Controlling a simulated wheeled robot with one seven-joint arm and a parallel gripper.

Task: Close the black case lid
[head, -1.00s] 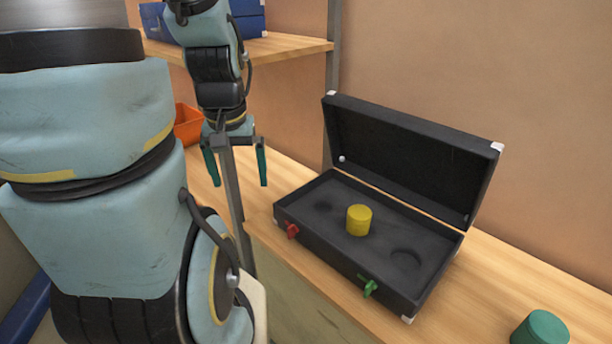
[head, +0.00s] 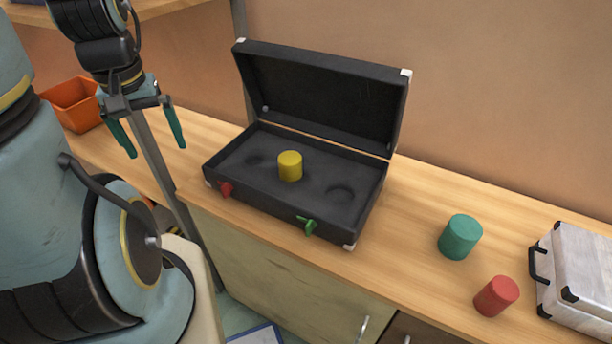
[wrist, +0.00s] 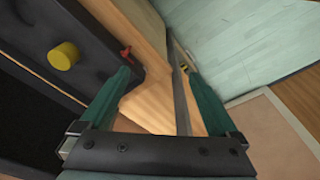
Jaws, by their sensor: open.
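The black case (head: 215,183) sits on the wooden counter with its lid (head: 320,100) standing open, tilted up at the back. A yellow cylinder (head: 290,166) stands inside it between two round recesses. A red latch (head: 226,190) and a green latch (head: 310,226) are on its front wall. My gripper (head: 155,147) is open and empty, left of the case and apart from it. In the wrist view my gripper (wrist: 165,90) points down past the counter's front edge, with the case (wrist: 98,82), the yellow cylinder (wrist: 64,56) and the red latch (wrist: 126,54) at upper left.
A green cylinder (head: 460,237) and a red cylinder (head: 496,296) stand on the counter (head: 410,205) to the right. A silver case (head: 585,270) lies at the far right. An orange bin (head: 75,103) is behind my gripper at left. A metal post (head: 165,165) stands near my gripper.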

